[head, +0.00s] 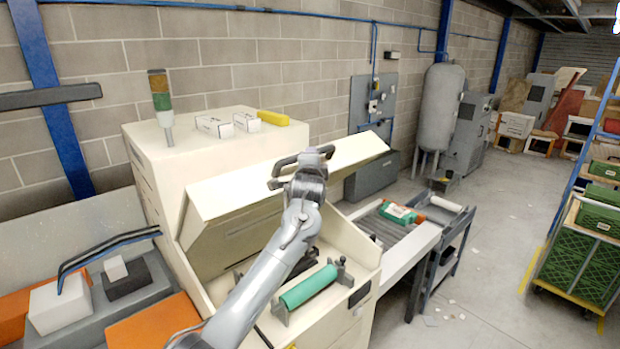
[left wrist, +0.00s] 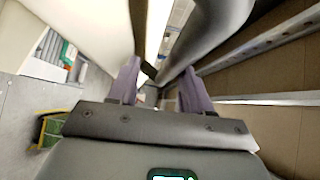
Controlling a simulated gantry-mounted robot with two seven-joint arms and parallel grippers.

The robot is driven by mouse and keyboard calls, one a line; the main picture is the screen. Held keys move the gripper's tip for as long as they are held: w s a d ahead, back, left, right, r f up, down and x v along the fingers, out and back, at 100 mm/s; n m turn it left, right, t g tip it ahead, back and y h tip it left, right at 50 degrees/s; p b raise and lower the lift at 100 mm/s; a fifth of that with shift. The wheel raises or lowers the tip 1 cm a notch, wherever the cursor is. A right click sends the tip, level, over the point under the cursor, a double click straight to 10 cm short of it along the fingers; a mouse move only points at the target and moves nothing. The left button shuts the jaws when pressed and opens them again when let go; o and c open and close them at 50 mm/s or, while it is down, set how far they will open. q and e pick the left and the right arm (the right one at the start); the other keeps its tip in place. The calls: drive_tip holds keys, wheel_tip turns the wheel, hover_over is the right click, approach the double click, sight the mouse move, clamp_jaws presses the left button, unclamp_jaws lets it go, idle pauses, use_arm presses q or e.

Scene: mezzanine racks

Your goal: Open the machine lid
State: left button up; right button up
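The cream machine (head: 345,305) stands in the middle of the head view. Its lid (head: 235,195) is raised and tilted, with the inside partly exposed below it. A dark handle (head: 283,163) sits at the lid's upper edge. My left gripper (head: 312,160) is at this handle, and its arm crosses in front of the opening. In the left wrist view, the two purple-grey fingers of my left gripper (left wrist: 160,82) stand apart. A thick dark bar (left wrist: 215,35) passes close to the fingertips. Whether the fingers touch it is unclear. My right gripper is out of view.
A green roller (head: 308,286) lies in the machine's front bay. A signal tower (head: 160,100) and small white boxes (head: 214,126) stand on top of the machine. A conveyor table (head: 410,240) adjoins it on the right.

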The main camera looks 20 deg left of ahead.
use_arm(q)
drive_tip(key=b+v, duration=0.3)
drive_tip(key=v, duration=0.5)
drive_tip(key=shift+s+d+b, duration=0.2)
drive_tip(key=shift+s+b, duration=0.15)
drive_tip(key=shift+s, duration=0.05)
drive_tip(key=shift+f, duration=0.1)
drive_tip(key=shift+c, duration=0.4)
